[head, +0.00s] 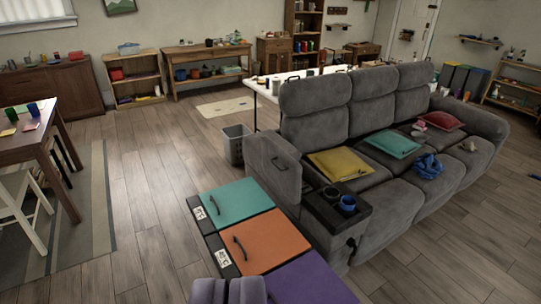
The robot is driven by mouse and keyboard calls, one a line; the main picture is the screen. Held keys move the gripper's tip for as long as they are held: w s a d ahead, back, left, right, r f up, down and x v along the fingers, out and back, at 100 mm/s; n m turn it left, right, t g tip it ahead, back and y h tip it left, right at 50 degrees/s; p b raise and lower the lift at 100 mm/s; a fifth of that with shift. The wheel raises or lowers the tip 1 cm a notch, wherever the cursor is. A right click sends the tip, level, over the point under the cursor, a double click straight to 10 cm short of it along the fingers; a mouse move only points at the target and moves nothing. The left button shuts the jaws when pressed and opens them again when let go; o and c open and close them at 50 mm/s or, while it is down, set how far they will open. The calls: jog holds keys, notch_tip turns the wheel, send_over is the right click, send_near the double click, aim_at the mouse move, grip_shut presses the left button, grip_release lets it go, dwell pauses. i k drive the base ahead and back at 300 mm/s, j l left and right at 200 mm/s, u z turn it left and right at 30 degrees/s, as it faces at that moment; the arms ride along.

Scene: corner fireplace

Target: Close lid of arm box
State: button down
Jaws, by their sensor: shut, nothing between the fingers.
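The grey sofa (385,200) stands right of centre. At its near left arm, a grey padded panel (273,168) with a small dark handle stands upright; it looks like the raised lid of the arm box. The inside of the arm box cannot be made out.
Low boxes with teal (237,202), orange (255,243) and purple (310,281) tops stand left of the sofa arm. Two rounded purple-grey shapes (228,291) show at the bottom edge. A grey basket (236,145) stands behind. The wooden floor (150,200) to the left is clear.

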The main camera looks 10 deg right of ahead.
aim_at(277, 171)
jog(key=i+j+z, duration=0.2)
jog(key=i+j, duration=0.15)
jog(key=j, duration=0.3)
jog(key=i+j, duration=0.15)
jog(key=j, duration=0.2)
jog(key=i+j+z, duration=0.15)
jog(key=j, duration=0.2)
jog(key=i+j+z, duration=0.15)
jog(key=i+j, duration=0.3)
jog(key=i+j+z, duration=0.2)
jog(key=i+j, duration=0.25)
jog(key=j, duration=0.15)
jog(key=i+j+z, duration=0.15)
jog(key=i+j, duration=0.25)
jog(key=j, duration=0.2)
jog(key=i+j, duration=0.1)
jog(key=i, duration=0.35)
jog(key=i+j+z, duration=0.15)
jog(key=i, duration=0.35)
